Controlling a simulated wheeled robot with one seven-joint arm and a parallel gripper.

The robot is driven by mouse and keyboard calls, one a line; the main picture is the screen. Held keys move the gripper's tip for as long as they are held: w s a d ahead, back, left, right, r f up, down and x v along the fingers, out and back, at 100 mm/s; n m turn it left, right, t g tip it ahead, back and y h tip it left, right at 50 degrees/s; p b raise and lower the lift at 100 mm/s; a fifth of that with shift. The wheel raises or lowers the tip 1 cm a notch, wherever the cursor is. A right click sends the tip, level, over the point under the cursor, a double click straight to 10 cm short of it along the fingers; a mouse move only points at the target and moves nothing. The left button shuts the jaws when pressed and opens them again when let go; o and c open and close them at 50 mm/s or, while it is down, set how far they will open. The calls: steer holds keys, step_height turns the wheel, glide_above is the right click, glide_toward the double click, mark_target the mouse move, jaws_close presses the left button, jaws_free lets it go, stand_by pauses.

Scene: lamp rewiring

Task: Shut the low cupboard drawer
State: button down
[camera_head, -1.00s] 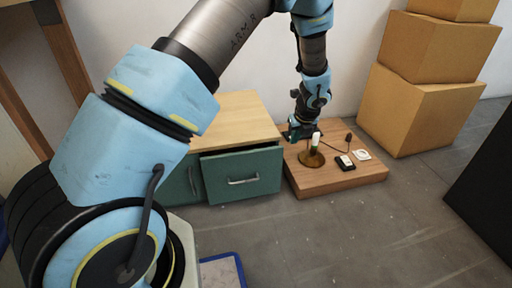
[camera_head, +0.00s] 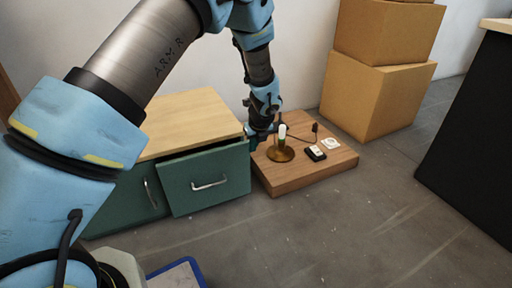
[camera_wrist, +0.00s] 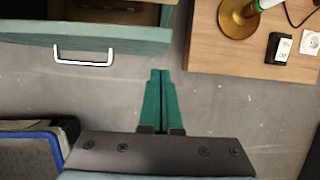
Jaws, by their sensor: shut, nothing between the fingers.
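The low cupboard (camera_head: 195,118) has a wood top and green fronts. Its right-hand drawer (camera_head: 183,203) stands partly open, with a silver handle (camera_head: 209,185) on its front. In the wrist view the drawer front (camera_wrist: 125,42) is at upper left, with its handle (camera_wrist: 83,60) and a strip of open interior behind it. My gripper (camera_wrist: 160,72) is shut and empty, its green fingers over bare floor, right of the handle and apart from it in the picture. In the head view my gripper (camera_head: 257,137) shows small by the cupboard's right end, partly hidden.
A low wooden platform (camera_head: 290,186) right of the cupboard bears a lamp with a brass base (camera_head: 280,154), a black switch (camera_head: 315,153) and a white socket plate (camera_head: 331,144). Cardboard boxes (camera_head: 375,95) are stacked behind. A blue-edged tray (camera_head: 178,276) lies in front. Floor at right is clear.

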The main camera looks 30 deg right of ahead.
mark_target(247, 142)
steer(key=shift+w+d+r, duration=0.1)
steer(key=shift+w+d, duration=0.1)
steer(key=shift+w, duration=1)
steer(key=shift+w+r+p, duration=0.25)
steer(key=shift+w+p, duration=0.7)
steer(key=shift+p, duration=0.1)
steer(key=shift+w+d+f, duration=0.15)
steer(key=shift+w+f, duration=0.05)
steer(key=shift+w, duration=0.15)
steer(key=shift+s, duration=0.1)
